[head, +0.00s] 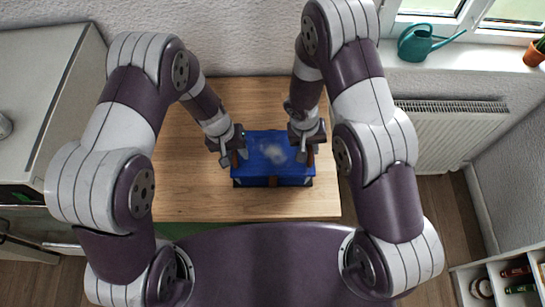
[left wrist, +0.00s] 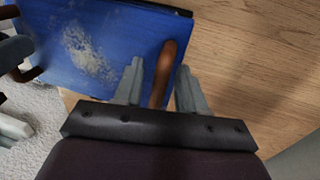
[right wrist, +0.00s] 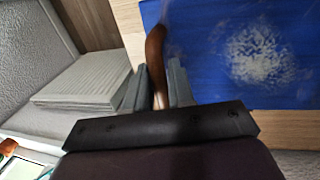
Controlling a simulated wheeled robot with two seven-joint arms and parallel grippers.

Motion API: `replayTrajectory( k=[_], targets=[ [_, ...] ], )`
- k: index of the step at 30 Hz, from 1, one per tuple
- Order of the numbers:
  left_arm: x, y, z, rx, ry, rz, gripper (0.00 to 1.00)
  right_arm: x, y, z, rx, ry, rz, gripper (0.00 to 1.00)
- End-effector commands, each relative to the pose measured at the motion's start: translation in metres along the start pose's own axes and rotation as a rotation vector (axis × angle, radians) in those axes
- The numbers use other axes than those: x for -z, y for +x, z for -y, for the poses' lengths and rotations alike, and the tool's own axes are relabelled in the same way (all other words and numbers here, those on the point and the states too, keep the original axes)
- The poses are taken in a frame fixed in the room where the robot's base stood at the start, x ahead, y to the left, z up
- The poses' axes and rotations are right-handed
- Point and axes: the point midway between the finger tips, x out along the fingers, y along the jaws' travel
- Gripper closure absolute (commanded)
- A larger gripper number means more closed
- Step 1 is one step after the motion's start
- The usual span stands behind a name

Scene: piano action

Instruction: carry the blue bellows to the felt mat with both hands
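The blue bellows (head: 270,152) is a blue box with a pale worn patch on top and a brown handle at each side. It appears to rest level on the wooden table. My left gripper (head: 232,159) is at its left side. In the left wrist view, its fingers (left wrist: 158,84) stand either side of a brown handle (left wrist: 168,62), with a gap on one side. My right gripper (head: 305,153) is at the right side. In the right wrist view, its fingers (right wrist: 159,82) are close against both sides of the other handle (right wrist: 155,50). I cannot make out the felt mat.
The wooden table (head: 185,190) is bare around the bellows. A pale cabinet (head: 45,75) stands at the left. A radiator (head: 450,130) and a windowsill with a teal watering can (head: 418,42) are at the right. A white shelf (head: 465,290) stands at lower right.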

Motion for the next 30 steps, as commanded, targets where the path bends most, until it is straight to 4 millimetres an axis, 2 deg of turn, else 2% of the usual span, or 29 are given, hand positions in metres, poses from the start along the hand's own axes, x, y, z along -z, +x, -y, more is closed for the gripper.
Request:
replayTrajectory(
  k=[1,2,3,4,14,24,30],
  targets=[
    [0.0,0.0,0.0,0.0,0.0,0.0,0.75,0.0,0.0,0.0,0.0,0.0,0.0,0.93],
    [0.0,0.0,0.0,0.0,0.0,0.0,0.85,0.0,0.0,0.0,0.0,0.0,0.0,1.0],
    [0.0,0.0,0.0,0.0,0.0,0.0,0.98,0.0,0.0,0.0,0.0,0.0,0.0,1.0],
    [0.0,0.0,0.0,0.0,0.0,0.0,1.0,0.0,0.0,0.0,0.0,0.0,0.0,1.0],
    [0.001,-0.004,-0.001,0.0,0.0,-0.001,1.0,0.0,-0.004,-0.001,0.0,0.0,-0.001,1.0],
    [0.0,-0.049,-0.01,0.0,0.0,-0.001,1.0,0.0,-0.049,-0.01,0.0,0.0,0.0,1.0],
    [0.0,-0.05,-0.01,0.0,0.0,0.0,1.0,0.0,-0.05,-0.01,0.0,0.0,0.0,1.0]
  ],
)
